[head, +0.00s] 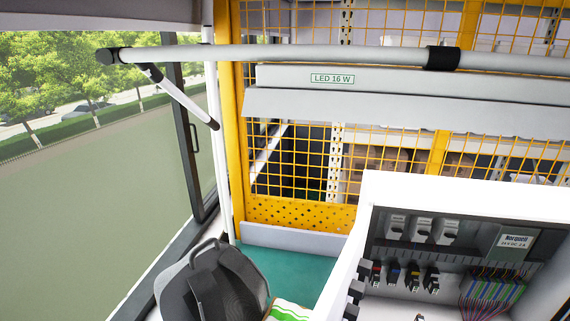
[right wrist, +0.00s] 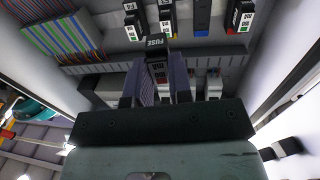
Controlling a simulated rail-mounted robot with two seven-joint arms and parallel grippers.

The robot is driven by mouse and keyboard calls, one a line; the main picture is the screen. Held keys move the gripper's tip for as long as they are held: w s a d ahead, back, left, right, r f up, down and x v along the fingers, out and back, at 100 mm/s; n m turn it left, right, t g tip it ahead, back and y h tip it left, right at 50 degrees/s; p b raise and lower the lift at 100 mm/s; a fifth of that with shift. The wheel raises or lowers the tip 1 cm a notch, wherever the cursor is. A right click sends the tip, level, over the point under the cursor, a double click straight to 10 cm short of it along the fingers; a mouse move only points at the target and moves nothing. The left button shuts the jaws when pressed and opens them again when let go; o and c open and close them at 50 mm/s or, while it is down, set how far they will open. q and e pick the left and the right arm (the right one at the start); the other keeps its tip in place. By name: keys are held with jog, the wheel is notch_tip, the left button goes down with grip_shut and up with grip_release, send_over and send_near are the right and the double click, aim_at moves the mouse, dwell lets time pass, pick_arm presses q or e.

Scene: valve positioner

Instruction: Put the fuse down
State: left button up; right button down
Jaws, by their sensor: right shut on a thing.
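In the right wrist view my right gripper (right wrist: 157,80) is shut on a dark fuse (right wrist: 157,48), with one finger on each side of it. White lettering reading FUSE shows on its end. The gripper is inside the open white cabinet (right wrist: 265,30), in front of a grey slotted duct (right wrist: 215,60). I cannot tell whether the fuse touches anything behind it. The head view shows the same cabinet (head: 440,185) at the lower right, but neither gripper can be made out there. My left gripper is in neither view.
The cabinet holds white modules (head: 421,228), small black devices with coloured parts (head: 392,273) and a bundle of coloured wires (head: 490,290). Black parts stick out from its left side (head: 357,285). A dark backpack (head: 215,285) stands left of it. A yellow mesh fence (head: 300,215) is behind.

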jog(key=s+a+r+n+y, duration=0.15)
jog(key=s+a+r, duration=0.4)
jog(key=r, duration=1.25)
jog(key=s+a+r+n+t+y, duration=0.1)
jog(key=s+a+r+y, duration=0.45)
jog(key=r, duration=1.25)
jog(key=s+a+r+n, duration=0.25)
jog(key=a+r, duration=0.55)
jog(key=r, duration=1.1)
jog(key=w+f+m+p, duration=0.1)
jog(key=w+f+p, duration=0.5)
jog(key=p, duration=0.5)
jog(key=s+f+p, duration=0.3)
jog(key=f+p, duration=0.4)
jog(key=shift+s+a+f+p, duration=0.15)
jog(key=shift+f+p, duration=0.25)
jog(key=shift+a, duration=0.1)
